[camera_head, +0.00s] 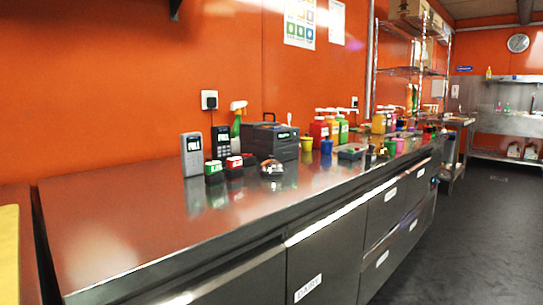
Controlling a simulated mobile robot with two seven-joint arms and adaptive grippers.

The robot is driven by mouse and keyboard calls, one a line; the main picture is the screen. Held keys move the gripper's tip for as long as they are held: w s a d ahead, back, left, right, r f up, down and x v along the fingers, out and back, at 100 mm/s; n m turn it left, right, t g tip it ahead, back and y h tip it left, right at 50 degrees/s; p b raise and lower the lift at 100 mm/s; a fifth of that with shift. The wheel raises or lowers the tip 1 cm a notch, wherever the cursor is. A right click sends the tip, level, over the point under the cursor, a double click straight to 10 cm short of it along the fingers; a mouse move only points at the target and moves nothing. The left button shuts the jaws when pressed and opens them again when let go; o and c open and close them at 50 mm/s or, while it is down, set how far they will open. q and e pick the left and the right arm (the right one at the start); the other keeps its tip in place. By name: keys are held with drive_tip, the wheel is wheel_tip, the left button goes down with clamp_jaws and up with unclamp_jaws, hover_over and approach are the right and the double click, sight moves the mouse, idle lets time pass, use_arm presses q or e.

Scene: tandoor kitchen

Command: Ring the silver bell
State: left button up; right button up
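The silver bell (271,167) is a small shiny dome on the steel counter (150,225). It stands in front of a dark grey box and to the right of two small dark blocks with green and red tops. Nothing touches the bell from above. Neither of my grippers shows in the head view.
Green-topped (215,168) and red-topped (234,163) blocks stand left. The counter's near left part is clear. Floor (480,230) is open at right.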

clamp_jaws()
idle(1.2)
